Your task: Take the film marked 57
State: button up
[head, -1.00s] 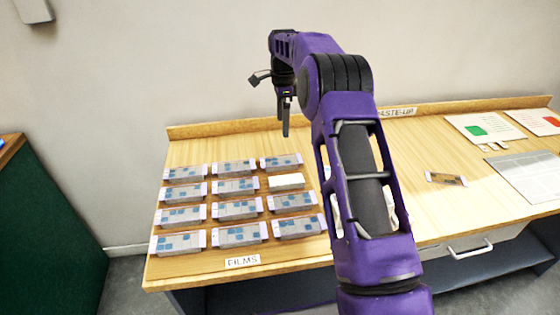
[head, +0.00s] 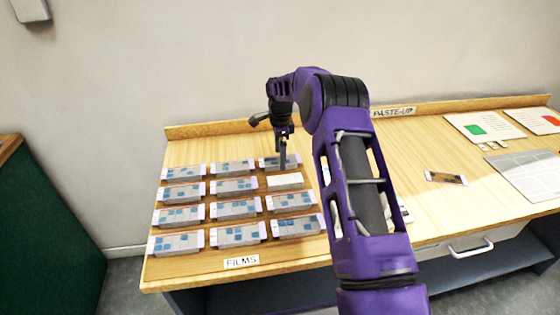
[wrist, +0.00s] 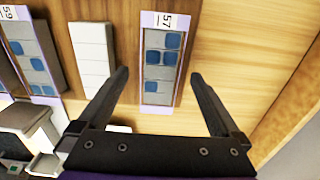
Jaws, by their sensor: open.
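The film marked 57 (wrist: 162,55) is a grey strip with blue squares and a pale lilac border, its label at the top in the wrist view. In the head view it appears to be the back right film (head: 269,162) of the grid, partly hidden by my gripper (head: 283,166). My gripper also shows in the wrist view (wrist: 160,76), open and empty. Its two fingers stand apart on either side of the film's lower part in that picture. I cannot tell how high the fingertips are above it.
A plain white block (wrist: 92,60) lies beside film 57, with film 59 (wrist: 36,58) beyond it. Several similar films fill the grid behind the FILMS label (head: 241,262). A lone film (head: 445,178) lies to the right, near white cards (head: 478,127). Bare wood lies behind film 57.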

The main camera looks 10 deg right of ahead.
jog(key=c, duration=1.4)
jog(key=shift+r, duration=0.15)
